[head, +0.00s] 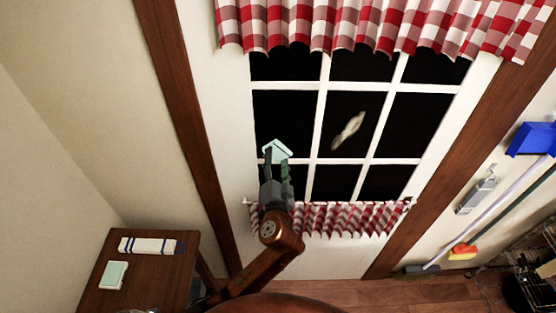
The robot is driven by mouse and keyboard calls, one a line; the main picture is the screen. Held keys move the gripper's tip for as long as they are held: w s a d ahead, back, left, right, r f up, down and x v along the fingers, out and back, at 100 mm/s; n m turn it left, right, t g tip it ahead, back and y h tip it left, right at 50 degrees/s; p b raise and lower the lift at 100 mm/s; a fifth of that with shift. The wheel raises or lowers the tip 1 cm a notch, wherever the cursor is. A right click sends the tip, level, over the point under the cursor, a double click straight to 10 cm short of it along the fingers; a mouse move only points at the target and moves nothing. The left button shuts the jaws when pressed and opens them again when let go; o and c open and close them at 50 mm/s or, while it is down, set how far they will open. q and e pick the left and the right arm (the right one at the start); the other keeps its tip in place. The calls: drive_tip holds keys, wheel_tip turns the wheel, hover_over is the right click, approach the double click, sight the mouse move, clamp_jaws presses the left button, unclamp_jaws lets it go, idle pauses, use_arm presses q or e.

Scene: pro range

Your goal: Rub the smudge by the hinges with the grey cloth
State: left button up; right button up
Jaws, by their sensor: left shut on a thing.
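A window (323,116) with white bars and dark panes is ahead. A pale beige smudge (348,130) shows on its middle pane. My left gripper (277,164) is shut on a pale grey-green, cloth-like piece (277,149). The piece shows in front of the window's left side, left of the smudge and a little lower. I cannot tell whether it touches the glass. I see no cloth that is plainly grey, and no hinges that I can make out. My right gripper is not in view.
A brown table (94,298) at lower left bears a blue-striped white towel (147,246) and a pale green item (113,275). Checked curtains (350,30) hang above, with a short curtain (340,219) below. A blue dustpan (533,139) and other tools hang at right.

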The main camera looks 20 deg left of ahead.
use_arm(q)
drive_tip(key=shift+s+a+f+b, duration=0.1)
drive_tip(key=shift+a+f+b, duration=0.1)
drive_tip(key=shift+f, duration=0.35)
drive_tip(key=shift+a+f+b, duration=0.1)
drive_tip(key=shift+f+b, duration=0.1)
drive_tip(key=shift+f, duration=0.3)
drive_tip(key=shift+r, duration=0.1)
drive_tip(key=shift+d+r+p, duration=0.25)
drive_tip(key=shift+r+p, duration=0.6)
drive_tip(key=shift+r, duration=0.15)
drive_tip(key=shift+d+r+p, duration=0.25)
drive_tip(key=shift+r+p, duration=0.6)
drive_tip(key=shift+r, duration=0.15)
drive_tip(key=shift+w, duration=0.2)
drive_tip(key=f+b, duration=0.1)
drive_tip(key=f, duration=0.1)
drive_tip(key=f+b, duration=0.2)
drive_tip(key=shift+s+a, duration=0.2)
drive_tip(key=shift+a, duration=0.2)
